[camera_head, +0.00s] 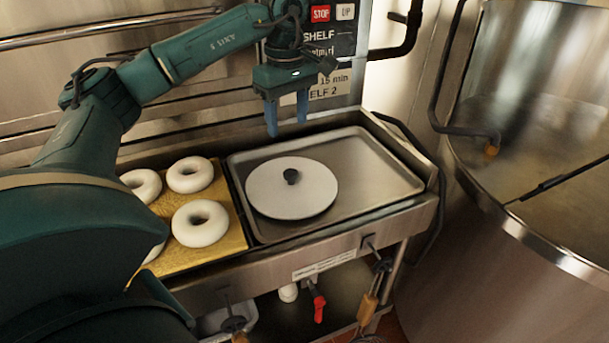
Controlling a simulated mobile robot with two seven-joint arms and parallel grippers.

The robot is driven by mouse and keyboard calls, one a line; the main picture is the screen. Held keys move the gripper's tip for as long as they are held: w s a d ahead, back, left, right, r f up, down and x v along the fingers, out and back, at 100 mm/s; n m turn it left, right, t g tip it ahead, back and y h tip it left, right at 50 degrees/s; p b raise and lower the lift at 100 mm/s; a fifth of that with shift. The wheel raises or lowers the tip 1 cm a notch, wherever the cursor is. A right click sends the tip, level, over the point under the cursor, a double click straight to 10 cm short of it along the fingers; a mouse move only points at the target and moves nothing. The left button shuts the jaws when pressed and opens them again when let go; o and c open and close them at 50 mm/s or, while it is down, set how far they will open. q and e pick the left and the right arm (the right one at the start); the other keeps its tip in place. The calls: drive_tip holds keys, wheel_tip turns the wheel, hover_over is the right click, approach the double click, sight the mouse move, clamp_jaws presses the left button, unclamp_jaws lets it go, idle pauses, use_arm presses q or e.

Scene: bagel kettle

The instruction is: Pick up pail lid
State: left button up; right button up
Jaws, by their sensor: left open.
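The pail lid (268,193) is a flat, round, pale disc with a small dark knob (291,176) on top. It lies flat in the left part of a metal tray. My left gripper (287,128) has two blue fingers pointing down, spread apart with nothing between them. It hangs above the back edge of the tray, behind and above the lid, and does not touch it. My right gripper does not show.
The metal tray (385,180) has bare room to the right of the lid. A yellow board (222,243) with several white bagels (200,223) adjoins it on the left. A large steel kettle (540,240) stands at the right. A wall panel (330,40) is behind my gripper.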

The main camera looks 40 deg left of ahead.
use_arm(q)
hover_over(290, 172)
drive_tip(key=f, duration=0.6)
drive_tip(key=shift+s+d+f, duration=0.15)
drive_tip(key=shift+s+f, duration=0.25)
drive_tip(key=shift+w+f+p, duration=0.25)
drive_tip(key=shift+f+p, duration=0.1)
drive_tip(key=shift+f, duration=1.15)
drive_tip(key=shift+w+f+p, duration=0.2)
drive_tip(key=shift+f+p, duration=0.1)
drive_tip(key=shift+f, duration=1.15)
drive_tip(key=shift+c, duration=0.4)
clamp_jaws()
